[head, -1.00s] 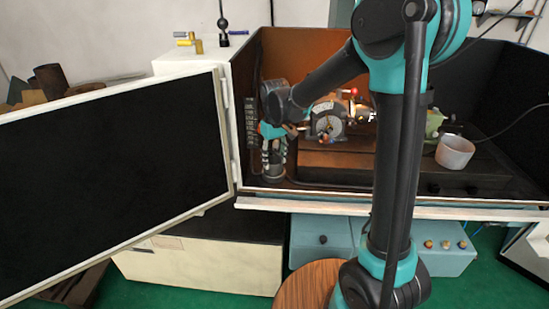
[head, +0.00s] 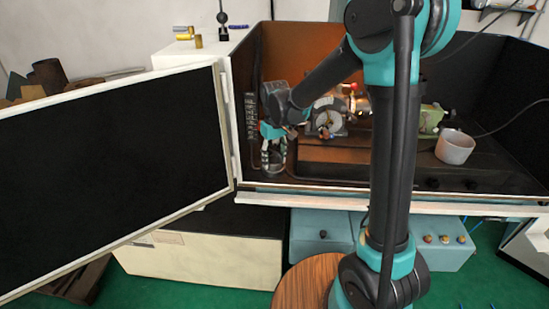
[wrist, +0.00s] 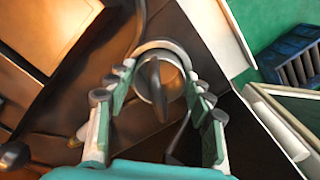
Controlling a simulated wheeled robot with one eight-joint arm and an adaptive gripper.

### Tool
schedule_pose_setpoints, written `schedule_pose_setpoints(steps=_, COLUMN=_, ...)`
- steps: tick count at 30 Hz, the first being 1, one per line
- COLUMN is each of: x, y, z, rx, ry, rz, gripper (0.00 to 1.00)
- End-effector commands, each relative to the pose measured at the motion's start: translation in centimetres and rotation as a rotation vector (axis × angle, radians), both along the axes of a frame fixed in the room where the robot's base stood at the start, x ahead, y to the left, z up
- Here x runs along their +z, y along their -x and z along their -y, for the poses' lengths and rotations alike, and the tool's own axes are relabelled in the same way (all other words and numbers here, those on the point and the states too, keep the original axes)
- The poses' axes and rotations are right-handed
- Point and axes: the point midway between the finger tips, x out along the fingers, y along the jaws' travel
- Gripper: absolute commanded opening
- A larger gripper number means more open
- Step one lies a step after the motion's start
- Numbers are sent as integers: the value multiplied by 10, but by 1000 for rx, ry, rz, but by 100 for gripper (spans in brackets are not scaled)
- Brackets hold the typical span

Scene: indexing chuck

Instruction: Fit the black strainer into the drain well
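My gripper (wrist: 157,82) points down in the front left corner of the machine tray. It also shows in the head view (head: 273,160). Its two fingers are spread apart, one on each side of a round grey rim (wrist: 178,55), which looks like the drain well. A dark upright loop (wrist: 156,85), which looks like the black strainer's handle, stands inside that rim. The fingertips are close to the rim's outer sides, and no finger touches the loop. I cannot tell how deep or how level the strainer sits. In the head view the fingers hide most of it.
The open black door (head: 110,160) stands left of the tray. The white front ledge (head: 300,199) runs close in front of my gripper. The chuck (head: 327,117) and the raised bed (head: 335,150) are to the right. A white cup (head: 455,147) stands farther right.

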Motion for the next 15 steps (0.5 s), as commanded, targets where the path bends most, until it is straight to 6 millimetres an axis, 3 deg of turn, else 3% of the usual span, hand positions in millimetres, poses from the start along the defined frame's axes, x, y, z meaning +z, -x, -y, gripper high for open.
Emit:
schedule_pose_setpoints(steps=4, x=0, y=0, z=0, rx=0, ry=-1, rz=1, gripper=73)
schedule_pose_setpoints(steps=15, x=4, y=0, z=0, rx=0, ry=-1, rz=1, gripper=73)
